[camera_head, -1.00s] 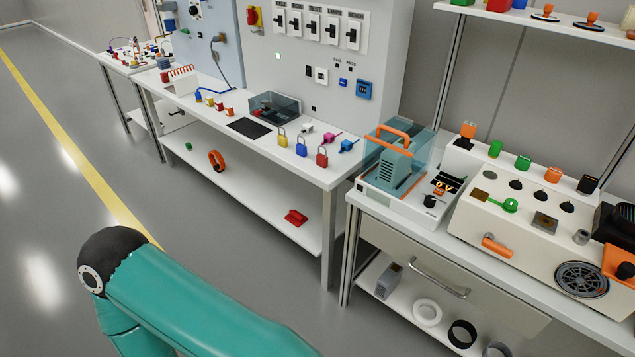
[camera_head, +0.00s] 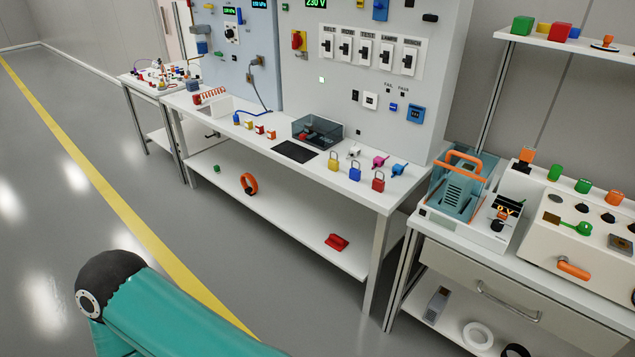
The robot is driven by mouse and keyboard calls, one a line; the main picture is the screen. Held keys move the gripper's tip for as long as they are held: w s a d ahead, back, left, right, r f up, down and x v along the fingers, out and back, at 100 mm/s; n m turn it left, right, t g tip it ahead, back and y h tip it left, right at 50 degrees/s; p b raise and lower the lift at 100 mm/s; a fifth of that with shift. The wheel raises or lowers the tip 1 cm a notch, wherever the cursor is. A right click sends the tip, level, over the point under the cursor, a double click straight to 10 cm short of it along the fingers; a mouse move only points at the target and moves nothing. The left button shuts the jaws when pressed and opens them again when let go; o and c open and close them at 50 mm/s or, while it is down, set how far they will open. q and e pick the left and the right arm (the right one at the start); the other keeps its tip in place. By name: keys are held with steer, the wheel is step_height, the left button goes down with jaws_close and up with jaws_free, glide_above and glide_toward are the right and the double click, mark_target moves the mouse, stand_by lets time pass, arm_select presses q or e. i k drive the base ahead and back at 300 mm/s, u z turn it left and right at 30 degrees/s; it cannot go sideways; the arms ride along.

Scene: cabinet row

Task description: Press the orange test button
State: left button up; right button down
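I cannot single out an orange test button at this size. The teal device (camera_head: 463,190) with an orange handle stands under a clear cover on the right bench. Beside it is a small panel with a glowing orange readout (camera_head: 506,211) and a black knob (camera_head: 497,226). The white cabinet front (camera_head: 345,75) carries several switches, one labelled TEST, and small buttons including a blue one (camera_head: 393,107). A teal arm link of mine crosses the bottom left. Neither gripper is in view.
Padlocks (camera_head: 355,173) and a clear bin (camera_head: 318,130) sit on the middle bench (camera_head: 225,124). The right bench has a drawer (camera_head: 495,285) and a sloped white box (camera_head: 560,230) with orange and green parts. Open grey floor (camera_head: 60,220) with a yellow line lies left.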

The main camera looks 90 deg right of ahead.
mark_target(503, 216)
steer(key=u, duration=1.2)
steer(key=i, duration=0.15)
steer(key=z, duration=3.1)
steer(key=i, duration=0.25)
steer(key=z, duration=1.75)
steer(key=k, duration=0.65)
steer(key=z, duration=0.4)
steer(key=i, duration=1.65)
steer(key=u, duration=0.35)
